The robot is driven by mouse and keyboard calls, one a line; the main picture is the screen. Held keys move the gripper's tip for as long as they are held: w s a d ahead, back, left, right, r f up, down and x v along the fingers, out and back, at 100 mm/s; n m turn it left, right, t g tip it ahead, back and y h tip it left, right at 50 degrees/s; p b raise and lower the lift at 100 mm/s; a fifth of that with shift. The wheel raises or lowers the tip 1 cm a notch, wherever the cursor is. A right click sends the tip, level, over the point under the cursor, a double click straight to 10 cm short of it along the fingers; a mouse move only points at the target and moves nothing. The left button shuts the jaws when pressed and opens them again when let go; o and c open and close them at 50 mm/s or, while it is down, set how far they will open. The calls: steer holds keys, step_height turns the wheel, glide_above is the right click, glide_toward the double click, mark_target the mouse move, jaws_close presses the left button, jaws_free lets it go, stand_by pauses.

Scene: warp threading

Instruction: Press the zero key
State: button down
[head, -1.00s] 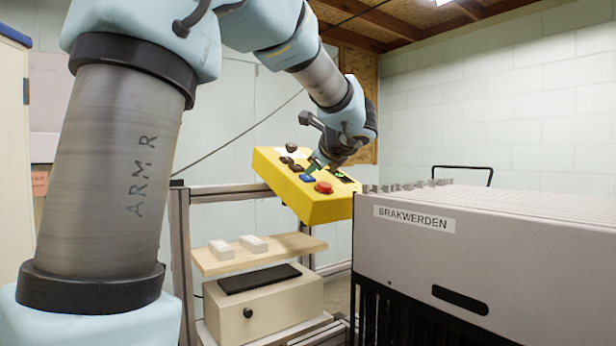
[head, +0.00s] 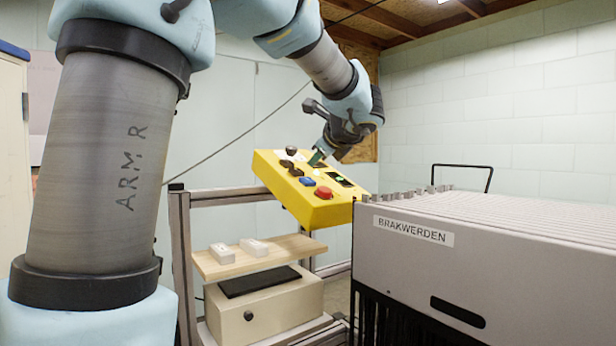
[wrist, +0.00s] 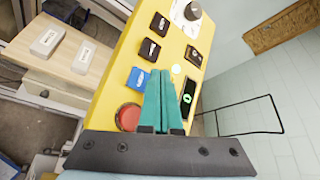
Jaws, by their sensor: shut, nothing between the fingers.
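A yellow control box (head: 305,205) with a tilted face stands beyond the loom. Its face carries a blue key (head: 307,181), a red button (head: 323,192), several black keys and a small dark display with a green mark (wrist: 188,98). The blue key also shows in the wrist view (wrist: 138,78), left of the fingertips; its label is too small to read. I cannot tell by lettering which key is zero. My gripper (head: 316,159) is shut and empty, its green fingers (wrist: 160,73) over the face between the blue key and display. Contact with the face cannot be told.
The large grey machine marked BRAKWERDEN (head: 405,258) stands close at right. A wooden shelf (head: 285,252) with two white blocks sits below the box. A metal frame (head: 182,235) stands left.

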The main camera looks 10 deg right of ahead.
steer(key=shift+s+d+r+p, duration=0.15)
steer(key=shift+s+r+p, duration=0.2)
steer(key=shift+r, duration=0.35)
steer(key=shift+s+d+r+p, duration=0.15)
steer(key=shift+r+p, duration=0.25)
steer(key=shift+r, duration=0.25)
